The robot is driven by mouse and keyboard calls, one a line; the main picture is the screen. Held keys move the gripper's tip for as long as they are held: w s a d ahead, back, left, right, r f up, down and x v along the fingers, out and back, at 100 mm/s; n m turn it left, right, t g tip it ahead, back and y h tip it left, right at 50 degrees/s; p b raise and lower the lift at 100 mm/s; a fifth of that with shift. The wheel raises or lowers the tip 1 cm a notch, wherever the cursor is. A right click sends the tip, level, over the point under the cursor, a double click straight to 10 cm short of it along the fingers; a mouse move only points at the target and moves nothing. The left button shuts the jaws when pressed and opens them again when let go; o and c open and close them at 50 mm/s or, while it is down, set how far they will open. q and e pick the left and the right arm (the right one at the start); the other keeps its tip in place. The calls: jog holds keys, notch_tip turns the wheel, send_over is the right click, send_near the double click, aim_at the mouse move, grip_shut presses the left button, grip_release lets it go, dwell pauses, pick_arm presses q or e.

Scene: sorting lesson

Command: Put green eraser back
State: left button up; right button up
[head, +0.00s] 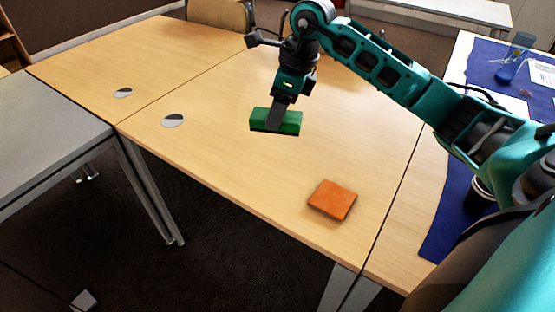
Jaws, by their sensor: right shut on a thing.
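The green eraser (291,124) is a green block with a dark underside. My right gripper (275,118) points down and is shut on it, with a finger across its front face. The eraser appears to be held above the wooden table (240,168), though the exact height is hard to tell. My right arm reaches in from the right side of the head view. My left gripper is not in view.
An orange square block (332,199) lies near the table's front edge. Two round grey discs (173,120) sit to the left. A blue cloth (452,205) with a blue-based flask (512,65) is at the right. Much of the tabletop is bare.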

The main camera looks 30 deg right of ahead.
notch_tip(320, 180, down, 8)
jog(key=shift+f+b, duration=0.1)
jog(key=shift+b, duration=0.35)
jog(key=shift+f, duration=0.45)
notch_tip(320, 180, down, 4)
jog(key=shift+f+b, duration=0.1)
jog(key=shift+b, duration=0.25)
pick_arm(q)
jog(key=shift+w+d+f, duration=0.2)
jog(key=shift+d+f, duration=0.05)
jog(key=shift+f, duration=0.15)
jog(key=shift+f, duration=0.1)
pick_arm(e)
jog(key=shift+f, duration=0.1)
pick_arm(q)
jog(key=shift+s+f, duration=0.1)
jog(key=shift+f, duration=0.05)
pick_arm(e)
jog(key=o, duration=0.9)
jog(key=shift+o, duration=0.2)
